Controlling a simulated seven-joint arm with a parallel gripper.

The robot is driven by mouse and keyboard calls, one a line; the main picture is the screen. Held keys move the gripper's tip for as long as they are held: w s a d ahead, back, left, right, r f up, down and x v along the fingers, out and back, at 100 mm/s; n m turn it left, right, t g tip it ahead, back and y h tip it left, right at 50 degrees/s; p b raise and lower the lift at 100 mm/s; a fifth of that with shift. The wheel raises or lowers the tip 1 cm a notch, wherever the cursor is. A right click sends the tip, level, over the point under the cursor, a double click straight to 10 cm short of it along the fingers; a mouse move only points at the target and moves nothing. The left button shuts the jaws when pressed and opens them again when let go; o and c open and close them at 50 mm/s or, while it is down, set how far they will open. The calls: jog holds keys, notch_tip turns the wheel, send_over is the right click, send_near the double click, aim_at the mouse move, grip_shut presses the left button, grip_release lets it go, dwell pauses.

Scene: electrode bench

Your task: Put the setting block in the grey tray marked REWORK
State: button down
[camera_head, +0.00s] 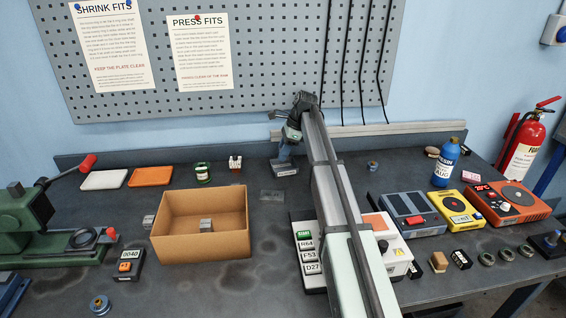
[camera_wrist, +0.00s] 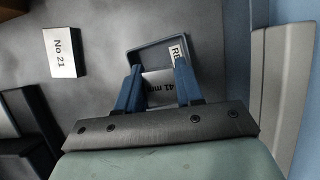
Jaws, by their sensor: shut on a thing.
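The setting block (camera_wrist: 159,86), a pale metal block marked 41 mm, is between the two blue fingers of my gripper (camera_wrist: 159,92) in the wrist view. My gripper is shut on it. Just beyond and around the block in that view is the grey tray (camera_wrist: 148,53). Its white label shows only "RE"; a finger hides the rest. The block overlaps the tray in the picture; whether it touches the tray floor I cannot tell. In the head view my gripper (camera_head: 286,158) is at the back of the bench, and the tray (camera_head: 286,170) is partly visible below it.
A plate marked No 21 (camera_wrist: 62,52) lies left of the tray in the wrist view. A cardboard box (camera_head: 200,246) with a metal piece inside, a white tray (camera_head: 104,180) and an orange tray (camera_head: 150,176) stand to the left. The pegboard (camera_head: 240,60) rises behind.

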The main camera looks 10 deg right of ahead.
jog(key=shift+f, duration=2.25)
jog(key=shift+f, duration=0.1)
jog(key=c, duration=1)
grip_release()
jog(key=v, duration=1.2)
